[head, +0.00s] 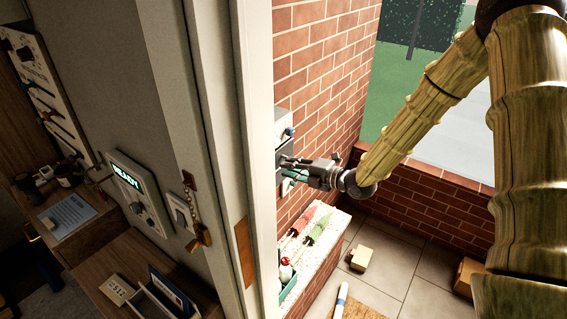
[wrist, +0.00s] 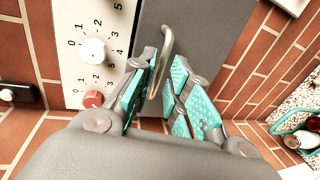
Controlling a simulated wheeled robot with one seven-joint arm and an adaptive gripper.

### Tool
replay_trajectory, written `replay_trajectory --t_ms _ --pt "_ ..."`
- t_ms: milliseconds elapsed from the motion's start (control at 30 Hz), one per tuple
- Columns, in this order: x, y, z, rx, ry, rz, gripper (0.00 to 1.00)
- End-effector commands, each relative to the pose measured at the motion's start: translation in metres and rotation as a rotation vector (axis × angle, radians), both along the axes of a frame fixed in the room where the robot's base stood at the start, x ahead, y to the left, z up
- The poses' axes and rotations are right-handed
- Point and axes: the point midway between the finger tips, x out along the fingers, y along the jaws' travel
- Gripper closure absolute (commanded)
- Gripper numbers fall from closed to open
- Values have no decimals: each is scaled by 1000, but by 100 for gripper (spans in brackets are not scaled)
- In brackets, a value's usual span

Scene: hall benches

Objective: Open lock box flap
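The lock box is a grey box on the brick wall, and its plain grey flap (wrist: 210,35) fills the upper middle of the wrist view. A bent metal handle (wrist: 166,45) stands out from the flap. My gripper (wrist: 165,75) has its teal-padded fingers on either side of this handle, with a gap still showing between the pads. Whether a pad touches the handle I cannot tell. The flap looks closed.
Beside the flap is a white panel (wrist: 75,45) with a white knob and a red knob (wrist: 93,99). Below, a speckled ledge (head: 318,245) holds red and green items and a teal tray. The door frame (head: 255,150) stands close at left; paved floor lies below.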

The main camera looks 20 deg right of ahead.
Motion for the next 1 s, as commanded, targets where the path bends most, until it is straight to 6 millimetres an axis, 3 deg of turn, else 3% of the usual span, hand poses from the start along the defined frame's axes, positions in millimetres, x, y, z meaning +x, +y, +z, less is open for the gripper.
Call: replay_trajectory --t_ms 300,733,833,1000 --pt "22 17 -6 -1 1 -1 82" --pt "26 21 -8 0 0 0 82" --pt "26 21 -8 1 1 0 99" --pt "26 20 -8 0 1 -1 100"
